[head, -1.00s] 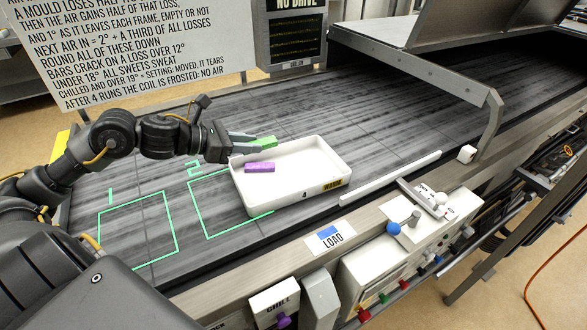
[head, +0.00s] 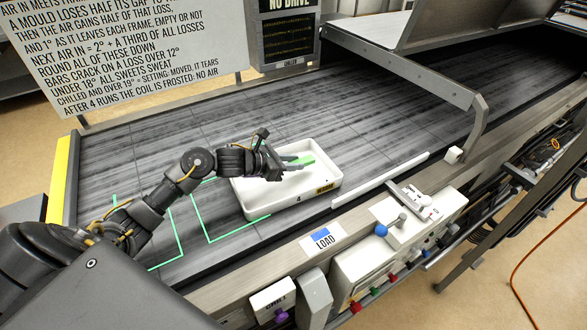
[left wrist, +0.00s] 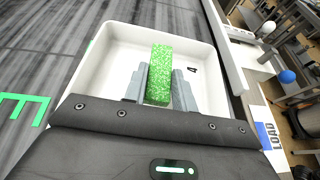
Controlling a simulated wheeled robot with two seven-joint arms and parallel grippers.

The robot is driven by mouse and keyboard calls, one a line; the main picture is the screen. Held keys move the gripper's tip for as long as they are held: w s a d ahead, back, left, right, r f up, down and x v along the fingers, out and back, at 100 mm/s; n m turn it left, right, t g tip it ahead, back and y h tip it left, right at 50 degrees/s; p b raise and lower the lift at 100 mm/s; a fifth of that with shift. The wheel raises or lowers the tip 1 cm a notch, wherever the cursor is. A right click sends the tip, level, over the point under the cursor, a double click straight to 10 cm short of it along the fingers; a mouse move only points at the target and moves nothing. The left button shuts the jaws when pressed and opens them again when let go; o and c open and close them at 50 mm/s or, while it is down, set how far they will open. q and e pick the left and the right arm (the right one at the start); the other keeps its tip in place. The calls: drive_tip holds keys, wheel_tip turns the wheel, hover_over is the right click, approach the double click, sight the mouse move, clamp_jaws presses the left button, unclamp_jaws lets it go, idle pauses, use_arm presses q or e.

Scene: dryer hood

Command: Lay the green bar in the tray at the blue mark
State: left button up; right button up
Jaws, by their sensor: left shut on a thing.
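The white tray (head: 292,198), numbered 4, sits on the grey belt beside the LOAD label with its blue mark (head: 321,234). The label also shows in the left wrist view (left wrist: 265,135). My left gripper (head: 296,161) is over the tray and shut on the green bar (head: 307,160). In the left wrist view the speckled green bar (left wrist: 160,70) stands out between the fingers, above the tray floor (left wrist: 118,52). I cannot tell whether it touches the floor. The purple bar seen earlier in the tray is hidden now. My right gripper is not in view.
Green outlined squares (head: 207,225) mark the belt left of the tray. A white strip (head: 382,180) lies along the belt's front edge, with a control panel (head: 405,245) in front. The hood (head: 440,25) stands at the back right. The belt behind the tray is clear.

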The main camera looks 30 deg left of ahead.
sight(294, 176)
use_arm(q)
drive_tip(key=f+p, duration=0.2)
drive_tip(key=f, duration=0.1)
drive_tip(key=shift+w+d, duration=0.15)
drive_tip(key=shift+w, duration=0.05)
drive_tip(key=shift+f, duration=0.2)
drive_tip(key=shift+f, duration=0.1)
drive_tip(key=shift+f, duration=0.1)
drive_tip(key=o, duration=1)
